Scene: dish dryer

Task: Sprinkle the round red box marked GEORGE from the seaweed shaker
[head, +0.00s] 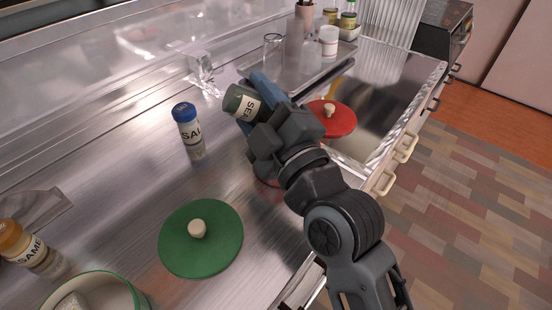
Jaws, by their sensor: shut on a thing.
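My gripper (262,112) is shut on the seaweed shaker (246,105), which has a dark green cap and a label of which "SEA" shows. The shaker is tilted well over, its cap toward the left, and is held above the counter. A bit of a red rim (264,182) shows below my gripper; it may be the round red box, but my arm hides most of it and no name can be read. A red lid (346,122) with a pale knob lies just right of my gripper. I cannot see whether any seaweed is falling.
A blue-capped salt shaker (188,133) stands left of my gripper. A green lid (217,248) lies at front, near a green-rimmed container (122,287) and an orange-capped sesame shaker (28,252). A clear glass (273,50) and a white jar (328,42) stand behind. Bare counter lies at left.

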